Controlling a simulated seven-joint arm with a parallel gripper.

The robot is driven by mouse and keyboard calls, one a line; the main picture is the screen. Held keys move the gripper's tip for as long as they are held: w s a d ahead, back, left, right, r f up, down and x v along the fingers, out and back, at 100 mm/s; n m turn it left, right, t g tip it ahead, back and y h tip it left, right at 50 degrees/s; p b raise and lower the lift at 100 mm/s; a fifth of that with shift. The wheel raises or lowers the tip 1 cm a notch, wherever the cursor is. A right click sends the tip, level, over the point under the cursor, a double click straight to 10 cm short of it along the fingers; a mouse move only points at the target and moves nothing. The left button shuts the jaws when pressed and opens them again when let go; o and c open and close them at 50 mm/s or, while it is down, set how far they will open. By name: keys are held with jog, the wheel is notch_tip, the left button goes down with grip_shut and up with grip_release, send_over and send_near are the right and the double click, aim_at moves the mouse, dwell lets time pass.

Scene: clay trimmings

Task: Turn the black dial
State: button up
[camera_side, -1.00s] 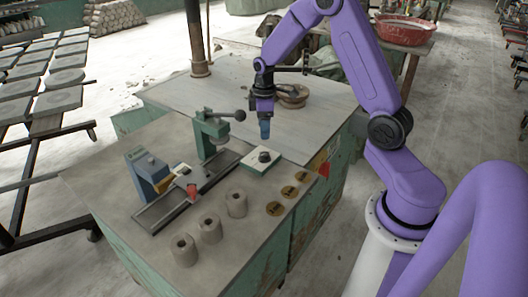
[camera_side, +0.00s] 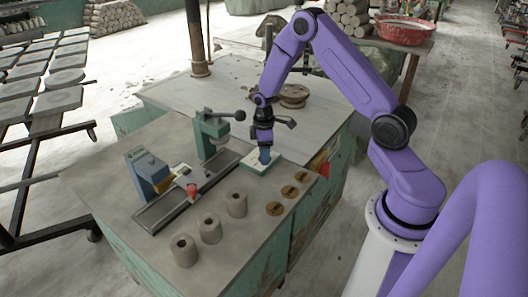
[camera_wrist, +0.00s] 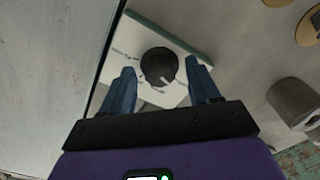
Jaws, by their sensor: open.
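The black dial (camera_wrist: 159,66) sits on a white plate (camera_wrist: 128,42) with markings around it and shows a pale pointer line. In the wrist view the dial lies between and slightly beyond the two blue fingers of my gripper (camera_wrist: 163,88), which are spread apart with a gap on each side of it. In the side view my gripper (camera_side: 265,156) points down over the white plate (camera_side: 250,161), and its fingers hide the dial there. I cannot tell from these views how far above the dial the fingertips are.
Grey hollow clay cylinders (camera_side: 237,204) and brown discs (camera_side: 281,198) stand in front of the plate. A round wooden bowl (camera_side: 292,96) sits behind.

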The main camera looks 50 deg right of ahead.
jog(key=c, duration=1)
jog(key=shift+c, duration=0.2)
jog(key=m, duration=0.4)
jog(key=shift+m, duration=0.3)
jog(key=m, duration=0.5)
jog(key=o, duration=1)
jog(key=shift+o, duration=0.2)
